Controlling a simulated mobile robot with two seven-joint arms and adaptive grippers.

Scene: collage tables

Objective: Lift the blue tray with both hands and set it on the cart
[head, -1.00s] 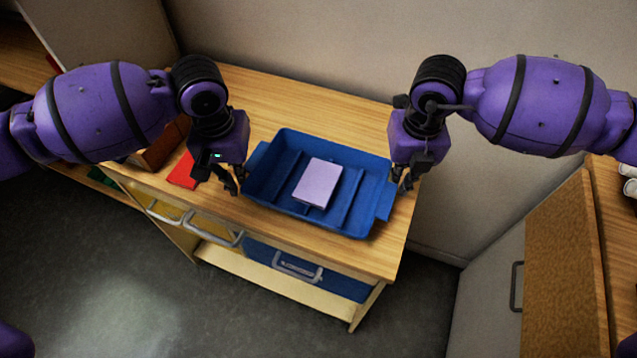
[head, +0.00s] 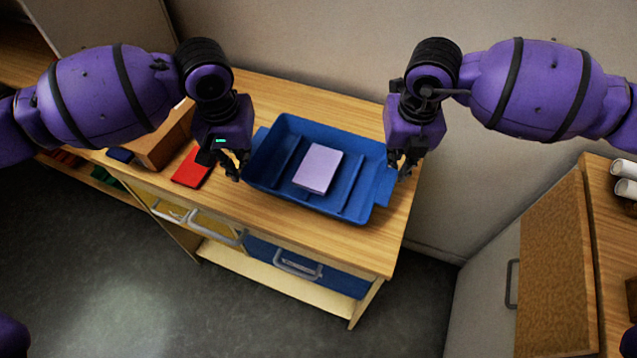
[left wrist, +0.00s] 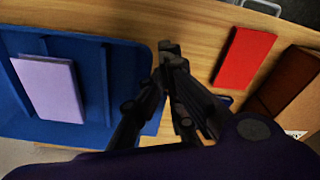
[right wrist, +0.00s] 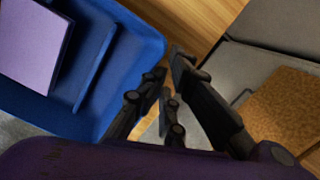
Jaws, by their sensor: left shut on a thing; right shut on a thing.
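The blue tray (head: 372,188) is held level between my two grippers and appears raised a little above the wooden table. A lilac block (head: 318,171) lies flat in its middle section. My left gripper (head: 238,174) is shut on the tray's left end handle. My right gripper (head: 400,166) is shut on the right end handle. The tray also shows in the left wrist view (left wrist: 92,75) and the right wrist view (right wrist: 122,75). The fingers partly hide both handles. I cannot clearly pick out the cart.
The wooden table (head: 330,240) has drawers in front. A red block (head: 190,168) and a brown box (head: 160,142) sit on it left of the tray. A wall stands behind. At right is another wooden surface (head: 610,235) with white rolls (head: 624,178).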

